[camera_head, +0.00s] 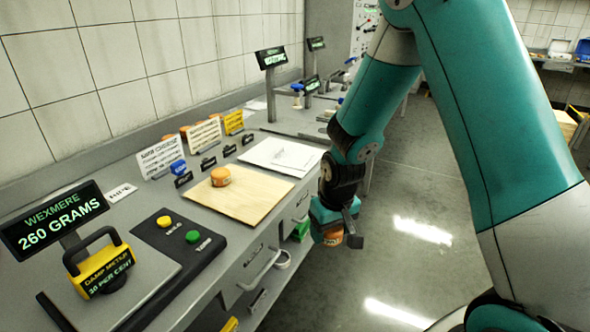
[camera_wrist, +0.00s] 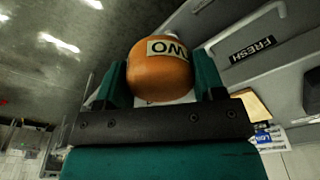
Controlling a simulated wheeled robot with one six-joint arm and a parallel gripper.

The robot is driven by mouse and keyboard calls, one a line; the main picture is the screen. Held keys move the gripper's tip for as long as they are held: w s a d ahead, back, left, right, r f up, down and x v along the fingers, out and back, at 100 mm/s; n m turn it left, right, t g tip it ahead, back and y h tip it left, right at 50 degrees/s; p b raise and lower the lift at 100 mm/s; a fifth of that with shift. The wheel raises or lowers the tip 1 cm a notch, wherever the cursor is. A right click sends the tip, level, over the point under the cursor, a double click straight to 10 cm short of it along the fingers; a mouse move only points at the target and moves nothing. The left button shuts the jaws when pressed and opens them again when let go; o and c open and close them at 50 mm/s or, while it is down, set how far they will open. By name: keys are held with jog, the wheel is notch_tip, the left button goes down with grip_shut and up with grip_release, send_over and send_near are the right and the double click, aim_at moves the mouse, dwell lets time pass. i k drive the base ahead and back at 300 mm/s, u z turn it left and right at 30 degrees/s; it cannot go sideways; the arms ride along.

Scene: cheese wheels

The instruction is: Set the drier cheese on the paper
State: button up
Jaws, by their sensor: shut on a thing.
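My gripper (camera_head: 335,230) hangs off the front edge of the bench, shut on an orange cheese wheel (camera_head: 333,239). In the wrist view the held cheese (camera_wrist: 160,75) sits between the two teal fingers of my gripper (camera_wrist: 161,72), with a pale, partly readable label. Another orange cheese (camera_head: 220,176) rests on a tan board (camera_head: 252,204) on the bench. White paper sheets (camera_head: 283,153) lie behind the board, to its right. A yellow damp meter (camera_head: 100,265) stands at the left and reads 30 per cent.
A display (camera_head: 55,220) reads Wexmere, 260 grams, above a grey plate (camera_head: 60,300). Signs and small black labels stand along the back. A FRESH label (camera_wrist: 252,50) shows in the wrist view. Open floor lies right of the bench.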

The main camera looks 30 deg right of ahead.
aim_at(296, 157)
jog(key=u, duration=0.1)
jog(key=k, duration=0.35)
jog(key=z, duration=1.2)
jog(key=i, duration=1.05)
jog(key=u, duration=0.25)
